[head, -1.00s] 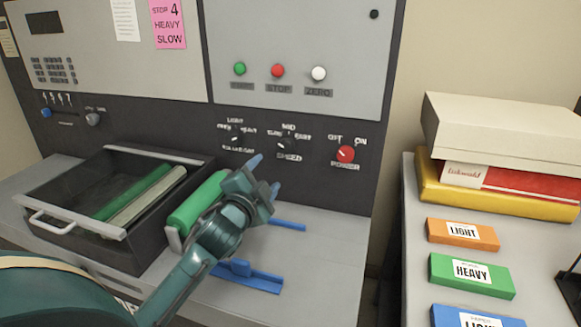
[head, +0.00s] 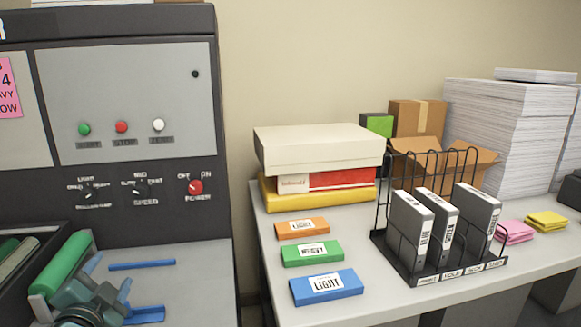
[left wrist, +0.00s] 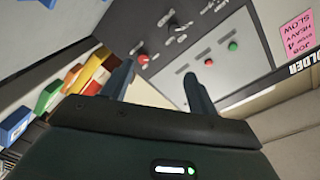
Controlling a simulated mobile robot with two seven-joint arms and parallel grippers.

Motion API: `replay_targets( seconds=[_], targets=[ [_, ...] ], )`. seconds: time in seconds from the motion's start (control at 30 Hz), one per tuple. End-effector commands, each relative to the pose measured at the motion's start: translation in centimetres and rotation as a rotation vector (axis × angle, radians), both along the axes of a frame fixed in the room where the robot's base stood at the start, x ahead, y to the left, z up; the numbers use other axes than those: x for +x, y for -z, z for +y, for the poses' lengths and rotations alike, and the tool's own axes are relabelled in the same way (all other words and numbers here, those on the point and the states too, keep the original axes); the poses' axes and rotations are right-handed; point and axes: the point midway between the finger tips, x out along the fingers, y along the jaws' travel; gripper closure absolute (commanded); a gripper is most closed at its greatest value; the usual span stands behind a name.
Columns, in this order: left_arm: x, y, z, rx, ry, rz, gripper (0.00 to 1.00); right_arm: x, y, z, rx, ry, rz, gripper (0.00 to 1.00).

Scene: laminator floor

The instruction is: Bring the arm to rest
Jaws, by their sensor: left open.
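My left gripper (head: 108,287) is at the lower left of the head view, beside the green roller (head: 62,262) on the laminator's shelf. Its two fingers are spread apart. In the left wrist view the two open fingers (left wrist: 160,85) point toward the control panel (left wrist: 210,65), with nothing between them. The panel's buttons and the red power knob (head: 195,187) show in the head view. The lower part of the left arm is cut off by the picture's edge. My right gripper is in neither view.
A dark drawer (head: 22,287) is at the far left. The side table (head: 345,308) holds orange, green and blue boxes, a wire rack (head: 408,265) with grey cartridges, stacked boxes (head: 318,145) and paper piles (head: 505,140).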

Motion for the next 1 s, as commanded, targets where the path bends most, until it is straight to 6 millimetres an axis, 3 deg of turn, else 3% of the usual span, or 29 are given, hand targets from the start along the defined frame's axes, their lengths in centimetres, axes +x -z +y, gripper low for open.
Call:
replay_targets(
  seconds=[0.03,0.2,0.3,0.43,0.53,0.67,1.0],
  targets=[
    [-0.9,3.4,-1.6,-0.063,0.031,0.057,0.41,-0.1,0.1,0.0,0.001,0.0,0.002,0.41],
    [-4.9,12.1,-7.0,-0.289,0.111,0.202,0.41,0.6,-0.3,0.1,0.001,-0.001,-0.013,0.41],
    [-8.7,17.1,-10.8,-0.457,0.143,0.301,0.41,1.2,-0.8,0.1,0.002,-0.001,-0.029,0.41],
    [-14.2,22.2,-15.5,-0.675,0.154,0.419,0.41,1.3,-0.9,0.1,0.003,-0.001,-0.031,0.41],
    [-17.7,24.5,-18.3,-0.81,0.145,0.486,0.41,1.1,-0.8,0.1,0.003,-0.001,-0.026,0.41],
    [-20.5,25.8,-20.4,-0.917,0.129,0.534,0.41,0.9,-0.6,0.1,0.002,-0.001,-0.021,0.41],
    [-21.2,26.1,-21.0,-0.948,0.126,0.545,0.41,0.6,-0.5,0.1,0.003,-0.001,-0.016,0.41]
  ],
)
